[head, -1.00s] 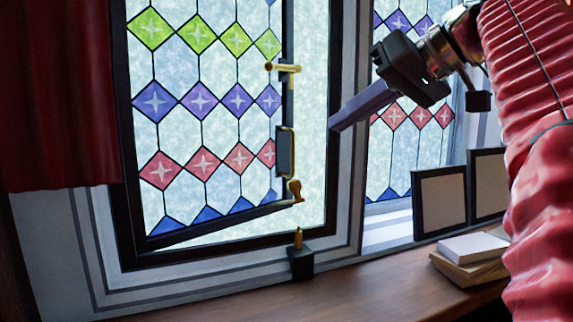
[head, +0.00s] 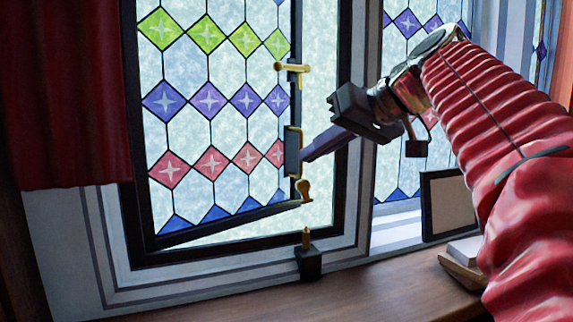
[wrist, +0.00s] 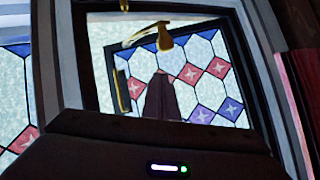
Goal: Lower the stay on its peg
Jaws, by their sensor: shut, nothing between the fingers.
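The brass stay (head: 304,188) hangs at the lower free corner of the stained-glass sash, its rounded end tilted. It shows near the top of the wrist view (wrist: 164,40), where the scene appears upside down. The brass peg (head: 306,237) stands upright on a black block (head: 309,263) on the sill, below the stay and apart from it. My gripper (head: 304,157) is shut and empty, its fingers pointing left near the brass pull handle (head: 299,148), a little above the stay. In the wrist view my fingers (wrist: 161,92) appear close to the sash; I cannot tell whether they touch.
The sash (head: 210,130) stands ajar in its dark frame. A brass latch (head: 292,69) sits higher on its edge. A red curtain (head: 70,100) hangs at left. A picture frame (head: 446,205) and books (head: 462,262) stand at right. The wooden top (head: 370,270) before the block is clear.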

